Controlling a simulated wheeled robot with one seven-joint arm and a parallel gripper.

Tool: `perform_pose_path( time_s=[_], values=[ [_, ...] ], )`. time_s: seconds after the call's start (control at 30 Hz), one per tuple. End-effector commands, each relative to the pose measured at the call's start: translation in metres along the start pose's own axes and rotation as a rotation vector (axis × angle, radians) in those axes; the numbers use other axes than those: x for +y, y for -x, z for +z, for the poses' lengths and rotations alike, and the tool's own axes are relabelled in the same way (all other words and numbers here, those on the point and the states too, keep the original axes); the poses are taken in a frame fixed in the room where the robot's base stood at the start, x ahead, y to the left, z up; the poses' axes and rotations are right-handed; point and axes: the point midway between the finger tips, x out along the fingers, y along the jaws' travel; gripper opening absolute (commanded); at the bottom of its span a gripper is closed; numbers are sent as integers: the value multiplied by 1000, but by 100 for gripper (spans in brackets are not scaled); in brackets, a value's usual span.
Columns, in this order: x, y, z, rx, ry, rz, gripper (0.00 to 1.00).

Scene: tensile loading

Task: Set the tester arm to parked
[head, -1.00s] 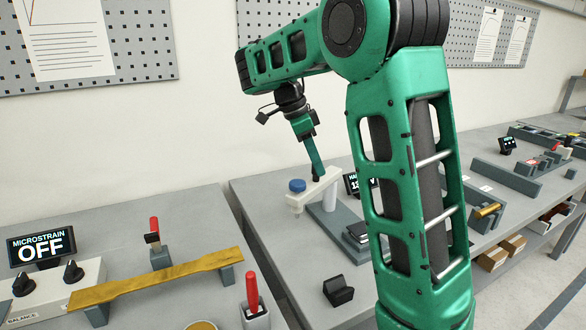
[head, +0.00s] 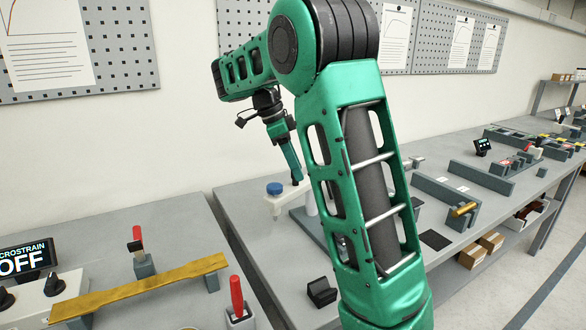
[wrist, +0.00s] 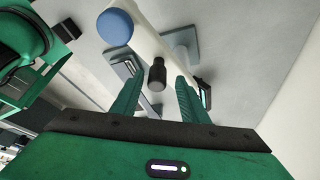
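The tester arm (head: 290,198) is a white bar on a pale post, with a blue cap (head: 274,188) at its left end. In the wrist view the white arm (wrist: 143,42) runs diagonally, with the blue cap (wrist: 115,27) at upper left. A short black knob (wrist: 157,75) stands on the bar. My gripper (head: 296,180) points down over the bar, just right of the blue cap. In the wrist view my gripper (wrist: 160,86) is open, its green fingers either side of the knob's line; contact cannot be told. My arm hides the tester's right part and display in the head view.
A small black block (head: 321,292) lies in front of the tester. A dark pad (head: 435,240) and a grey fixture with a brass piece (head: 464,210) are to the right. The left bench holds a brass bar (head: 140,287), red-handled clamps and a meter reading OFF (head: 25,257).

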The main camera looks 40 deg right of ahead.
Motion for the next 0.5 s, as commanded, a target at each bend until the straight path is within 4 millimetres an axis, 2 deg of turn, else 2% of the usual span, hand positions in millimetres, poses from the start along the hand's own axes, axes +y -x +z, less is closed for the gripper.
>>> perform_pose_path(
  time_s=[0.33,0.5],
  values=[
    [2,2,1,0,1,5,40],
    [1,14,1,2,1,5,40]
  ],
)
